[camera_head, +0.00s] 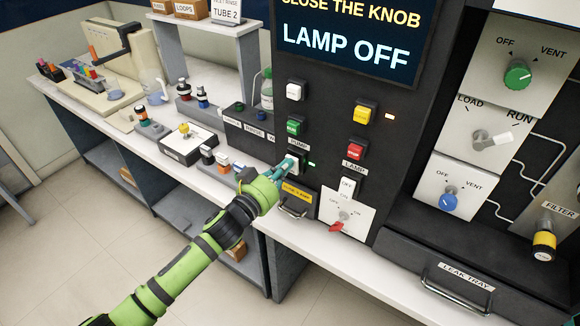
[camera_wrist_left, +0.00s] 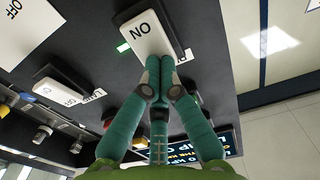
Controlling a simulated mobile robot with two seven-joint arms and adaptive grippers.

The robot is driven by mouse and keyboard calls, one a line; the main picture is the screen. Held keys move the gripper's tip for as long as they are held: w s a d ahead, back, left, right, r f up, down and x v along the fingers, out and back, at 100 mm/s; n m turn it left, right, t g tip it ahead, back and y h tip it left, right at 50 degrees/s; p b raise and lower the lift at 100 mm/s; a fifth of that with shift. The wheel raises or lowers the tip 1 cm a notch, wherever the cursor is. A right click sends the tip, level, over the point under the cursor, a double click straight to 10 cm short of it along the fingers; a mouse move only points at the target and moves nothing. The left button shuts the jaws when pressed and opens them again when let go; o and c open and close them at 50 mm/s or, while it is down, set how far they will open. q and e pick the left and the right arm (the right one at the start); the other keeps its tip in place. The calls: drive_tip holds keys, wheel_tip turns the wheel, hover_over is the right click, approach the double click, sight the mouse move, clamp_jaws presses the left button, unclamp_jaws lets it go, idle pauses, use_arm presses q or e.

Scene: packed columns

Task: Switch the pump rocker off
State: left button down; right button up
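The pump rocker (camera_head: 293,158) is a white switch on the dark panel under the PUMP label, with a lit green light (camera_head: 312,165) beside it. In the left wrist view the rocker (camera_wrist_left: 145,35) is large, with ON readable on its face. My left gripper (camera_head: 284,172) is at the rocker and covers part of it in the head view. In the left wrist view its green fingers (camera_wrist_left: 168,66) are drawn together with nothing between them, and their tips lie against or very near the rocker's edge. Contact is hard to tell. My right gripper is not in view.
The lamp rocker (camera_head: 347,187) is close to the right, above a plate with a red knob (camera_head: 336,227). White, green, yellow and red buttons sit above. Small items stand on the white bench (camera_head: 185,172) to the left.

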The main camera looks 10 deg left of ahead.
use_arm(q)
drive_tip(key=shift+w, duration=0.15)
drive_tip(key=p+v, duration=0.2)
drive_tip(key=v, duration=0.5)
drive_tip(key=shift+p, duration=0.3)
idle(0.6)
